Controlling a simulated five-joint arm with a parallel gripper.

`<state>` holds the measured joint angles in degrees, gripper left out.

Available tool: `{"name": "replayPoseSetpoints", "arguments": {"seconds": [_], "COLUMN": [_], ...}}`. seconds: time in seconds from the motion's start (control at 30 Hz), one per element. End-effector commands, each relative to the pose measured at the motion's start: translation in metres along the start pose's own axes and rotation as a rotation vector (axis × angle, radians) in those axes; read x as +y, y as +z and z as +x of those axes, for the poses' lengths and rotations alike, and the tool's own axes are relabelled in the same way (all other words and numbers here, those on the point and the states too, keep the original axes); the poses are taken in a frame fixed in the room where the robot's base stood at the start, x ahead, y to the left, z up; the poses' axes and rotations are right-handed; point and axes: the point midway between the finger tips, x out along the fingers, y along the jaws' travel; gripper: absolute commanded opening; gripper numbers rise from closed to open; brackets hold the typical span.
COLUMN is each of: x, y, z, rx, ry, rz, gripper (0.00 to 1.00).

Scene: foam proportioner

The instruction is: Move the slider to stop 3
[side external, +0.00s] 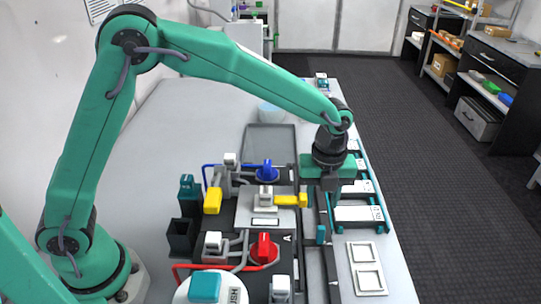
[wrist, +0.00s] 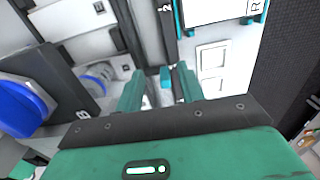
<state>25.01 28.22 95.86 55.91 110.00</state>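The slider appears to be a small teal block on a dark narrow rail (side external: 333,272), low in the side view. The block (side external: 321,234) also shows in the wrist view (wrist: 166,77), beyond and between my fingertips. My gripper (side external: 328,188) hangs pointing down over the rail, farther back along it than the block. In the wrist view its two teal fingers (wrist: 158,88) are apart, with no object clearly held between them. A "2" mark is readable on the rail in the wrist view; a stop 3 mark is not readable.
Left of the rail stand a blue knob (side external: 267,171), a red knob (side external: 263,247) and yellow parts (side external: 213,200) on a panel. On the right are teal-edged label holders (side external: 360,214) and white frames (side external: 367,267) on the bench.

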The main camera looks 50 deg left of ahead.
Motion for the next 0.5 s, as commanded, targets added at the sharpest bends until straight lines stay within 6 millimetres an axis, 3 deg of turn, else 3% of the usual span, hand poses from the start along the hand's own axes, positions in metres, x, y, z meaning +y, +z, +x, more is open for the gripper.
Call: {"name": "replayPoseSetpoints", "arguments": {"seconds": [0.5], "x": [0.0], "y": [0.0], "z": [-0.068], "rx": [0.0], "ry": [0.0], "rz": [-0.04], "gripper": [0.38]}}
